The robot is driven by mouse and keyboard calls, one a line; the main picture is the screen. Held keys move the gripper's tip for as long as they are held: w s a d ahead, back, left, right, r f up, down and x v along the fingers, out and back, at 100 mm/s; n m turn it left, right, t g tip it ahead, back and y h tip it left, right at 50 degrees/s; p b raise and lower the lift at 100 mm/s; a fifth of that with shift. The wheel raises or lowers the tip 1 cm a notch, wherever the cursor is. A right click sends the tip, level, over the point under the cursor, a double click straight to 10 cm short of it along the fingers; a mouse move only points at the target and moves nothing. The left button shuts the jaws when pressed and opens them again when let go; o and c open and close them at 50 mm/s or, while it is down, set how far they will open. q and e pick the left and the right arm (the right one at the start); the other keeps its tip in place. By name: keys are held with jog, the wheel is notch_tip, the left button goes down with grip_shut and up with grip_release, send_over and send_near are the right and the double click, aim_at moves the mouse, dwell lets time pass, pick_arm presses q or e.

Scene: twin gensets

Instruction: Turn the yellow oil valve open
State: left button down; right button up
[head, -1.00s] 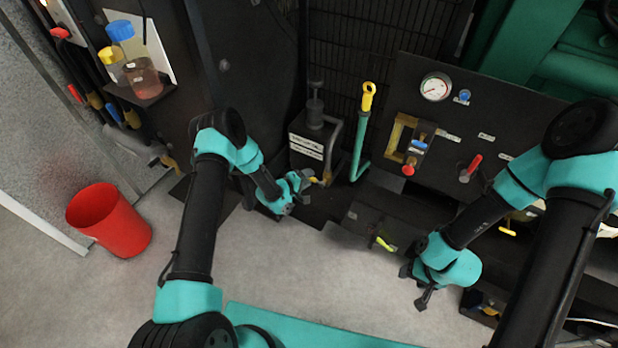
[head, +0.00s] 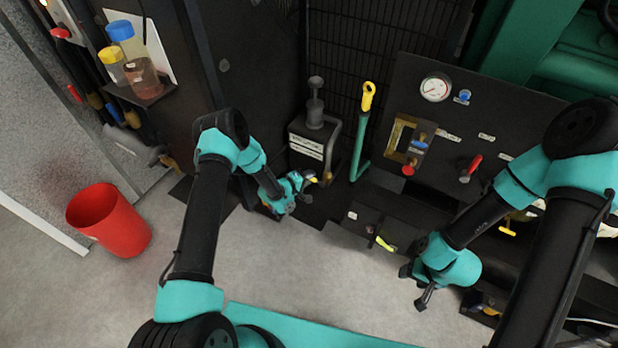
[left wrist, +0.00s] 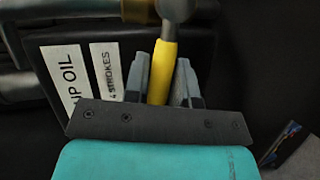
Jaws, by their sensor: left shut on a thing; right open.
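The yellow oil valve handle (left wrist: 163,65) runs between the two fingers of my left gripper (left wrist: 161,80) in the left wrist view, and the fingers are shut on it. Its upper end meets a grey round stem. In the head view, a bit of the yellow handle (head: 314,181) shows at the tip of my left gripper (head: 307,178), beside the base of the dark pump unit (head: 313,138). The body of the valve is mostly hidden there. My right gripper (head: 413,286) is open and empty above the floor at the right.
A green lever with a yellow grip (head: 367,98) stands right of the pump. A panel (head: 450,115) with a gauge and a red lever (head: 471,167) is further right. Another yellow handle (head: 386,245) sits low at centre. A red bin (head: 107,220) stands at left.

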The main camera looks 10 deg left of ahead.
pick_arm(q)
jog(key=shift+r, duration=0.1)
dwell(0.3)
jog(key=shift+d+r+m+y, duration=0.2)
jog(key=shift+r+m+y, duration=0.25)
jog(key=shift+m, duration=0.15)
jog(key=shift+d+r+m+y, duration=0.15)
jog(key=shift+r+m+y, duration=0.3)
jog(key=shift+m, duration=0.15)
jog(key=shift+s+d+r+m+y, duration=0.1)
jog(key=shift+d+r+m+y, duration=0.2)
jog(key=shift+m+y, duration=0.2)
jog(key=shift+s+d+r+m+y, duration=0.15)
jog(key=shift+r+m+y, duration=0.25)
jog(key=shift+m, duration=0.2)
jog(key=c, duration=1)
grip_release()
jog(key=shift+o, duration=0.2)
jog(key=v, duration=1.7)
jog(key=shift+s, duration=0.15)
jog(key=shift+a, duration=0.1)
